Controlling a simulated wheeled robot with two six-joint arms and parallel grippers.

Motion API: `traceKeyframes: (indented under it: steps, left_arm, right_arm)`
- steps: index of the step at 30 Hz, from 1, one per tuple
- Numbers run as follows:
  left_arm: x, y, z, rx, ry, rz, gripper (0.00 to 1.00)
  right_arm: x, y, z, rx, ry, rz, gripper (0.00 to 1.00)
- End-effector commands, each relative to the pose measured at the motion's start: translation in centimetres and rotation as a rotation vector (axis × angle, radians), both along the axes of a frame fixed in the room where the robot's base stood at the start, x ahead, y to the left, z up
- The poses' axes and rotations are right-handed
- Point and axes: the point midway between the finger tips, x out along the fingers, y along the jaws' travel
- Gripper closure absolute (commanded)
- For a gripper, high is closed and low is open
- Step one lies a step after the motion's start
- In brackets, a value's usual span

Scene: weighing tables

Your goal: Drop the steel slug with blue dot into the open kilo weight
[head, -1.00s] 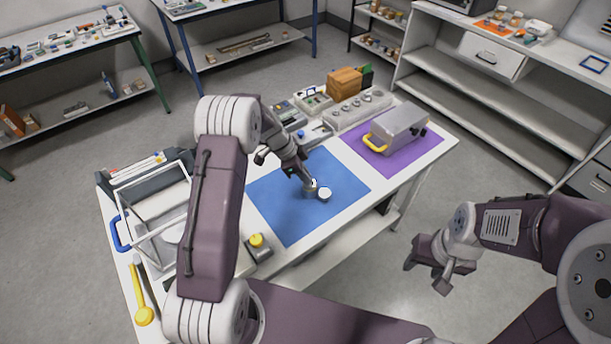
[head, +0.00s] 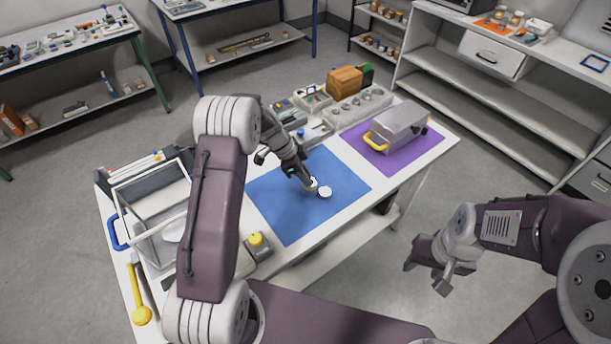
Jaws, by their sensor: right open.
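A small round pale-topped piece (head: 325,192) stands on the blue mat (head: 285,222). It may be the open kilo weight, but its opening is too small to make out. My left gripper (head: 311,184) points down over the mat just left of this piece. A small pale thing shows at its fingertips. I cannot tell whether it is the steel slug or whether the fingers are shut on it. No blue dot can be made out there. My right gripper (head: 425,275) is open and empty, off the table's front right side.
A grey case with a yellow handle (head: 400,128) stands on the purple mat (head: 425,150). A grey block with several round weights (head: 352,112) and a brown box (head: 345,80) are behind. A glass-sided balance (head: 150,205) and yellow-topped block (head: 257,243) are left.

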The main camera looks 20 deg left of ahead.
Motion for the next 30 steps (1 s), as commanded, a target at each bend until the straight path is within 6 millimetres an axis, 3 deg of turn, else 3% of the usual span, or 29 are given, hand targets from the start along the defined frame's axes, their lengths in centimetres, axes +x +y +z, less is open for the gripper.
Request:
traceKeyframes:
  steps: [11,24,30]
  left_arm:
    - [0.0,0.1,0.1,0.0,-0.001,0.0,0.65]
    - [-1.2,3.1,7.5,0.0,-0.003,0.0,0.65]
    - [-1.4,3.5,8.3,0.001,0.0,0.0,0.65]
  right_arm:
    - [0.0,0.0,0.0,0.0,0.0,0.0,0.51]
    - [0.0,0.0,-1.1,0.0,0.0,0.0,0.51]
    - [0.0,0.0,-1.1,0.0,0.0,0.0,0.51]
